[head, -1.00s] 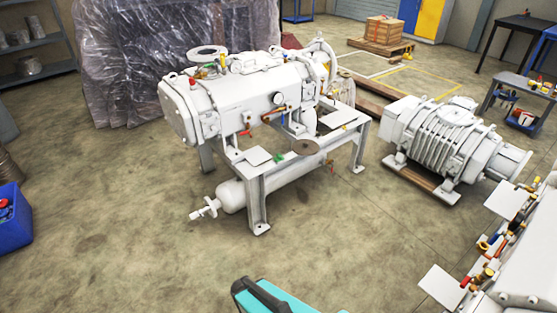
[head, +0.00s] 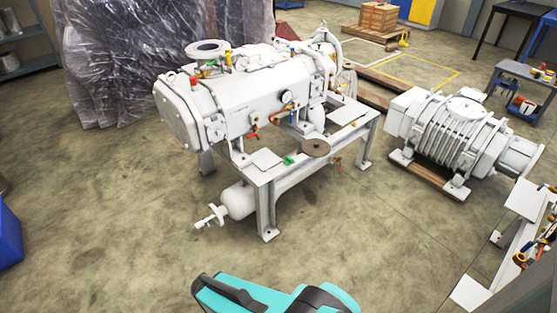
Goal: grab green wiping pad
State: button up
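A small green patch (head: 289,160), which looks like the green wiping pad, lies on the near side of the grey metal frame (head: 266,200) under the large white screw vacuum pump (head: 240,105). It sits between a light flat plate (head: 264,160) and a round brown disc (head: 315,147). It is too small to make out its shape in detail. My gripper is not in view. A teal and black part, which I take to be mine, shows at the bottom edge, well apart from the green patch.
Bare concrete floor (head: 130,230) lies in front of the pump frame. A ribbed white machine (head: 450,135) stands on wood to the right. Another white unit with valves (head: 515,250) is at the right edge. A blue bin (head: 8,238) is at the left edge.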

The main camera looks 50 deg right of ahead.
aim_at(290, 162)
jog(key=u, duration=0.15)
jog(key=i, duration=0.95)
jog(key=u, duration=0.05)
